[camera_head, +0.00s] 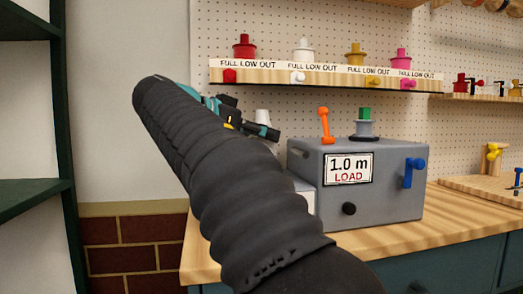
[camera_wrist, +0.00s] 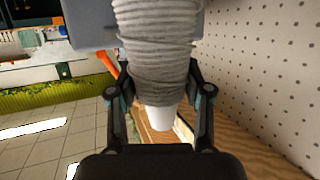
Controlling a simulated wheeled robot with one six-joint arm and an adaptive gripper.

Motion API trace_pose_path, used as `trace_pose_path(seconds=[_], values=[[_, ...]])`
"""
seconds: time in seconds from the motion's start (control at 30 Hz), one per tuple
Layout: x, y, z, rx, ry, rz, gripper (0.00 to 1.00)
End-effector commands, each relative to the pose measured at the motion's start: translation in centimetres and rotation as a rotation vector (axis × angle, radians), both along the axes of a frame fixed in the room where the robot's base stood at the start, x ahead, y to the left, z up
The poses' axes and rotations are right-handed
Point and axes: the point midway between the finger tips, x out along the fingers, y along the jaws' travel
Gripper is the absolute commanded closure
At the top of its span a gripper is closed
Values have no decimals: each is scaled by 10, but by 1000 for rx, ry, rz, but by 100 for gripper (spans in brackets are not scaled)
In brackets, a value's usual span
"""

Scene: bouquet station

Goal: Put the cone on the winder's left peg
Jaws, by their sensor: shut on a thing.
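The winder (camera_head: 390,190) is a grey box marked "1.0 m LOAD" on the wooden bench. An orange lever (camera_head: 325,125) stands at its left top, and a spool with a green top (camera_head: 364,120) is on it. A short grey stub (camera_head: 298,153) shows near its left end; I cannot tell whether this is the left peg. My gripper (camera_head: 262,130) is left of the winder, partly hidden by my arm. In the wrist view, its fingers are shut on the cone (camera_wrist: 157,45), wound with pale grey yarn, with a white end (camera_wrist: 160,118) pointing towards the palm.
A blue crank (camera_head: 414,170) sticks out on the winder's right side. Above is a shelf (camera_head: 330,77) with red, white, yellow and pink spools against the pegboard. A dark green rack (camera_head: 35,120) stands at the left.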

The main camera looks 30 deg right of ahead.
Motion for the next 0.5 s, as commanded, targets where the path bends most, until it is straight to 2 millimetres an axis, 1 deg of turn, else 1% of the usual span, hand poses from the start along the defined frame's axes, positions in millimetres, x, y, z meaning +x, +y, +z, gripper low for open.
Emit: trace_pose_path(seconds=[0.03, 0.1, 0.2, 0.5], values=[[-1, 0, -10, 0, 2, 1, 90], [-1, 1, -18, -1, 1, 1, 90], [0, 1, -24, -1, 0, 2, 90], [0, 1, -26, -1, -1, 3, 90]])
